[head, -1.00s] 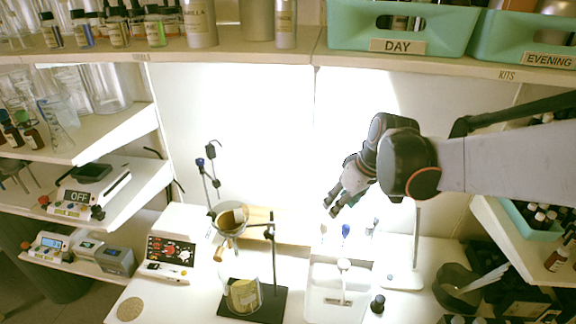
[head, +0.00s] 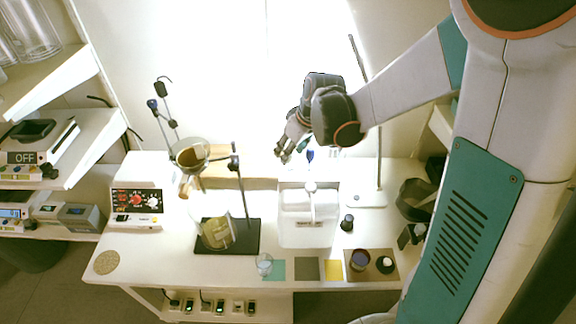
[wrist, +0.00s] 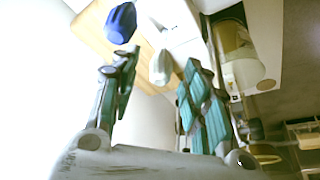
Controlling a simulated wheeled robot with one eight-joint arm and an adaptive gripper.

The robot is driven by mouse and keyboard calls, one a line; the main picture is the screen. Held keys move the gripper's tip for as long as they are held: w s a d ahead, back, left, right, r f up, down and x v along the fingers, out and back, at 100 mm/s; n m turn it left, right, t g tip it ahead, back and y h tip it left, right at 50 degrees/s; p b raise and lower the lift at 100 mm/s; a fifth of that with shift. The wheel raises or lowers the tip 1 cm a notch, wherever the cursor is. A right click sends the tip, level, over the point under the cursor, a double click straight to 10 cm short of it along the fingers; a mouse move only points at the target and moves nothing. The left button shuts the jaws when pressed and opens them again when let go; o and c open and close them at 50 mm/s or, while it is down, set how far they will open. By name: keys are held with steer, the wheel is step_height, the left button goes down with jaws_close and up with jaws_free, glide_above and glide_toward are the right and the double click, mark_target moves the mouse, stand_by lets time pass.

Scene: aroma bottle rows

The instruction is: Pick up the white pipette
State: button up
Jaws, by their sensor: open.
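A white bulb, likely the white pipette's top (wrist: 160,68), shows in the wrist view between and beyond my fingertips. A blue bulb (wrist: 120,22) is up and left of it. In the head view the blue bulb (head: 310,154) stands at the back of the bench; I cannot make out the white one there, near my gripper. My gripper (head: 283,155) is beside the blue bulb, fingers pointing down and left. In the wrist view my gripper (wrist: 161,68) is open and nothing is held.
A white tub (head: 306,232) stands in front of the gripper. A dark stand base (head: 245,238) with a glass flask (head: 215,232) and funnel (head: 190,153) is left of it. A thin upright rod (head: 378,150) rises at right. A small dark bottle (head: 347,222) stands near the tub.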

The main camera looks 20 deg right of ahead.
steer(key=shift+x, duration=0.9)
steer(key=shift+r, duration=0.1)
steer(key=c, duration=0.7)
step_height(320, 180, up, 10)
steer(key=shift+r+p, duration=0.1)
steer(key=shift+p, duration=0.85)
